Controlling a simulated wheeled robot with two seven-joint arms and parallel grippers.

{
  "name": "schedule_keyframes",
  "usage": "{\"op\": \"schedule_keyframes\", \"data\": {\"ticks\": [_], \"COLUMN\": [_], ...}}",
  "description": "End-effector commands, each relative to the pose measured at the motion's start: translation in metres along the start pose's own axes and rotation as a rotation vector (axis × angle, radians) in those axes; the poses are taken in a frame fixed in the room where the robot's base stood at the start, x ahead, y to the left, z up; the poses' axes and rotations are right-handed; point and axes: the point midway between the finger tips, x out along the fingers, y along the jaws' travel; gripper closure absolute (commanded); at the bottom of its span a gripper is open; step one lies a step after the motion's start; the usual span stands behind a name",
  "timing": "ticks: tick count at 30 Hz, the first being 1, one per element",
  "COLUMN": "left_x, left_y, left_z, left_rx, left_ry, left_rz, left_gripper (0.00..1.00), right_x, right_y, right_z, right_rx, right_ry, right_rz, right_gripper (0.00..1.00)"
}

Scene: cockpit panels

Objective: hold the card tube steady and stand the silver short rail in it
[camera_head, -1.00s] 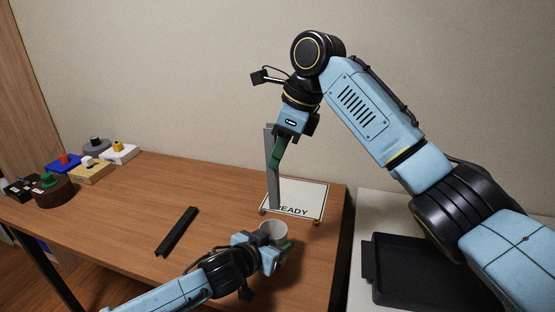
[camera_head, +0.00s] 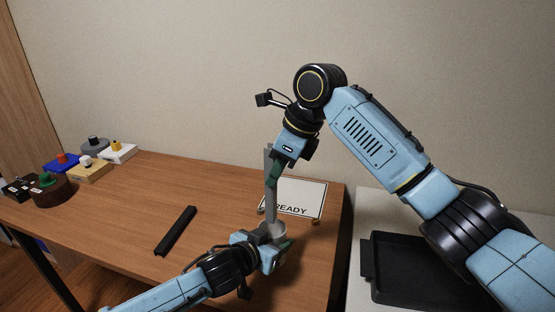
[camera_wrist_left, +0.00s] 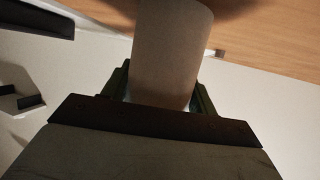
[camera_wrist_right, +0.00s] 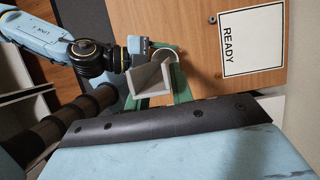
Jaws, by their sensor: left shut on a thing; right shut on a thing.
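The silver short rail (camera_head: 270,203) stands nearly upright. My right gripper (camera_head: 275,173) is shut on it; the rail also shows in the right wrist view (camera_wrist_right: 150,80). Its lower end meets the mouth of the card tube (camera_head: 272,230); I cannot tell how far inside it is. The tube stands upright near the table's front right. My left gripper (camera_head: 272,248) is shut around the tube, which fills the space between its fingers in the left wrist view (camera_wrist_left: 170,60). The right wrist view shows the tube's rim (camera_wrist_right: 177,54) partly behind the rail.
A black bar (camera_head: 176,231) lies on the table left of the tube. A white READY sign (camera_head: 308,197) lies behind the tube. Several coloured button boxes (camera_head: 88,170) sit at the far left. A black tray (camera_head: 405,270) is on the light surface at right.

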Motion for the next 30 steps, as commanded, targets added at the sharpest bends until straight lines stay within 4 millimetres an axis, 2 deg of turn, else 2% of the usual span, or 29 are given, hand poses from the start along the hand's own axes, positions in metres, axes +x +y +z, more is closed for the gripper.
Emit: {"op": "schedule_keyframes", "data": {"ticks": [30], "left_x": [0.000], "left_y": [0.000], "left_z": [0.000], "left_rx": [0.000], "left_ry": [0.000], "left_rz": [0.000], "left_gripper": [0.63], "right_x": [0.073], "right_y": [0.000], "right_z": [-0.030], "right_rx": [0.000], "right_ry": [-0.001], "right_rz": [0.001], "right_gripper": [1.00]}}
